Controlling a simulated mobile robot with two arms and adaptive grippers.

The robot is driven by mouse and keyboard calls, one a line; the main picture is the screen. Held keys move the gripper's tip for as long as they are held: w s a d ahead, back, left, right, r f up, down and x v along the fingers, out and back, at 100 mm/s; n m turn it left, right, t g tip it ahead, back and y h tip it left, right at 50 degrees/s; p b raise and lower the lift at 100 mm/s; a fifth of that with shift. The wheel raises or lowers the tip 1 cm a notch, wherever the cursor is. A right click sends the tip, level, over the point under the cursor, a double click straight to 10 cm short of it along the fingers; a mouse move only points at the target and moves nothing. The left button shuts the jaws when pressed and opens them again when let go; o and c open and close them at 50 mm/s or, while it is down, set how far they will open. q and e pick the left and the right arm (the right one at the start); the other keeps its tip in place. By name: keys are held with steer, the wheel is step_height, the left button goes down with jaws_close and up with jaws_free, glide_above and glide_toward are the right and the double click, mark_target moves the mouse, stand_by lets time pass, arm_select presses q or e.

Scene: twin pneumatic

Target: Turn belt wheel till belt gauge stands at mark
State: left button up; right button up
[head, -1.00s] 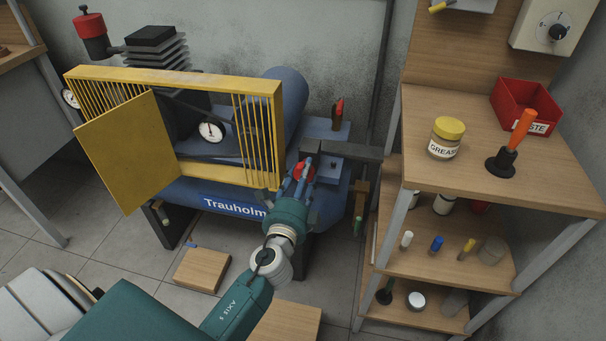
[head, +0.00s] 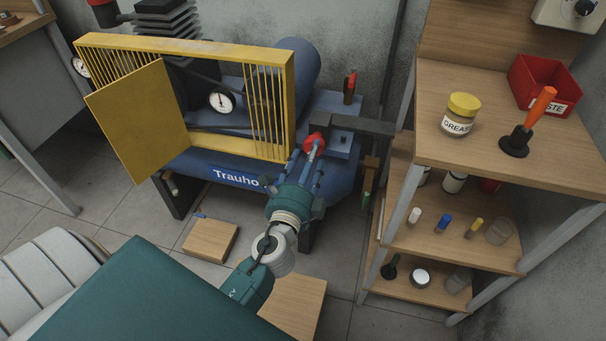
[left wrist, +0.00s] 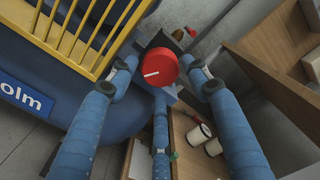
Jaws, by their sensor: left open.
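A red round knob with a white line (left wrist: 160,69) sits on a dark block at the right end of the blue compressor; it also shows in the head view (head: 315,142). I take it for the belt wheel. A round white-faced gauge with a dark needle (head: 221,101) is seen inside the yellow guard; its mark is too small to read. My left gripper (head: 306,163) is open in front of the knob. In the left wrist view its three blue fingers (left wrist: 164,88) are spread around the knob's outline; contact cannot be told. My right gripper is out of view.
The yellow guard (head: 190,52) with its open panel (head: 140,120) stands left of my left gripper. A wooden shelf unit (head: 470,188) with a grease jar (head: 461,115) and a red bin (head: 543,85) stands at right. A wooden block (head: 210,239) lies on the floor.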

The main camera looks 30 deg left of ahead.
arm_select(q)
steer(key=v, duration=0.8)
stand_by(0.9)
